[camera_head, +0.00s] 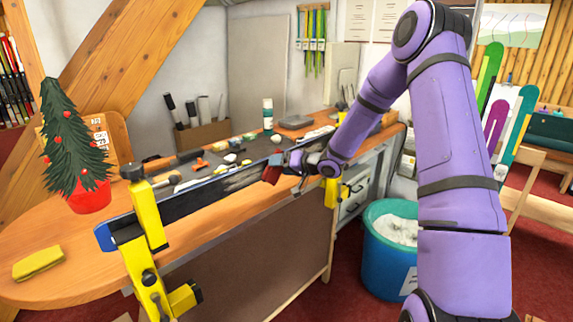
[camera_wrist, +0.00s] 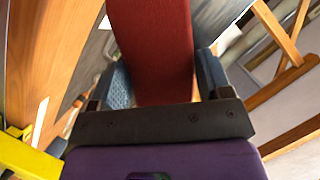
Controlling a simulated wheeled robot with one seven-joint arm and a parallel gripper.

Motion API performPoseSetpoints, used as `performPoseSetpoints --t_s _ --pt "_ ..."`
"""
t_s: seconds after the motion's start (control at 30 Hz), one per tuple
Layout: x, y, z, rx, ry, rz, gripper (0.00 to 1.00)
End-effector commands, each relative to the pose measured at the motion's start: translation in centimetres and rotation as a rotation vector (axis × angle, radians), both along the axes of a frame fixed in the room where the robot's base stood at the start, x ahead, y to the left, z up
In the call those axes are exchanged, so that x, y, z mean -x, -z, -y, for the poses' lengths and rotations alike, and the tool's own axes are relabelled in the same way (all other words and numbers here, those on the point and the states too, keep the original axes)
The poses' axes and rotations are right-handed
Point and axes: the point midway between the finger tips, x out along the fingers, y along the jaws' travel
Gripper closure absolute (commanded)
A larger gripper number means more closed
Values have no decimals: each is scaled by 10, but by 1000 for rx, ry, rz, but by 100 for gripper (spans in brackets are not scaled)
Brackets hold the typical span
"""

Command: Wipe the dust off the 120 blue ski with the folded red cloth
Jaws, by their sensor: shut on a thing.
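The blue ski (camera_head: 105,236) is held along the front edge of the bench in yellow clamps, its dark face turned outward. Pale dusty streaks show on that face toward the right part. My gripper (camera_head: 285,171) is at the right part of the ski, shut on the folded red cloth (camera_head: 271,174). In the wrist view the red cloth (camera_wrist: 152,45) stands out between my two fingers (camera_wrist: 157,85). The cloth is at the ski's face; I cannot tell whether it touches. The ski's far right end is partly hidden behind my arm.
A yellow clamp (camera_head: 146,216) rises at the left, another (camera_head: 332,192) close right of my gripper. A folded yellow cloth (camera_head: 38,262) and a small potted tree (camera_head: 76,150) are on the bench's left. Small tools lie behind the ski. A blue bin (camera_head: 390,262) stands right.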

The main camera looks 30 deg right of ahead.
Motion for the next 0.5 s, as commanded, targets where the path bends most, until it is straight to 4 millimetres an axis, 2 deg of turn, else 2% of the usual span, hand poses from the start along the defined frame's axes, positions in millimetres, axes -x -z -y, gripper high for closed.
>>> performPoseSetpoints --t_s 0.5 --pt "11 0 -29 0 -2 0 47"
